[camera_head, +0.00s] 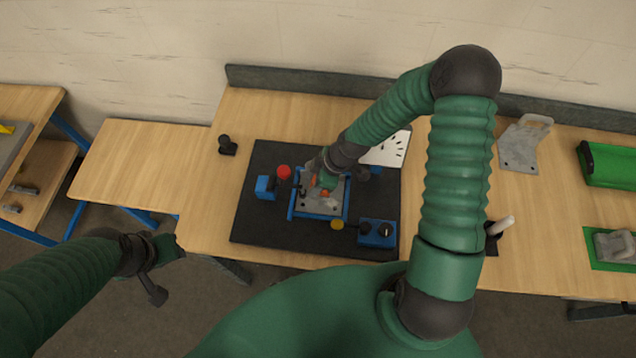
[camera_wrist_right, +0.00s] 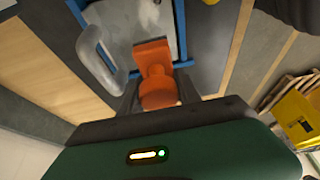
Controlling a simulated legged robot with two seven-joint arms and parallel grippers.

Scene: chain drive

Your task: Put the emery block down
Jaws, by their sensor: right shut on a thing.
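The emery block appears as an orange piece with a rounded grip (camera_wrist_right: 155,72) in the right wrist view. My right gripper (camera_wrist_right: 157,92) is shut on it. In the head view my right gripper (camera_head: 325,178) is over the blue-framed fixture (camera_head: 291,205) on the dark mat, and only bits of orange show there. The block is over the fixture's grey metal plate (camera_wrist_right: 120,22); I cannot tell whether it touches. My left gripper (camera_head: 168,248) is at the lower left, in front of the bench and away from the fixture; its jaws are not clear.
The dark mat (camera_head: 255,165) also carries a red knob (camera_head: 284,172) and a blue box (camera_head: 377,232). A grey handled plate (camera_head: 522,145), a green case (camera_head: 610,165) and a green mat (camera_head: 597,262) lie at right. Bare wood is free left of the mat.

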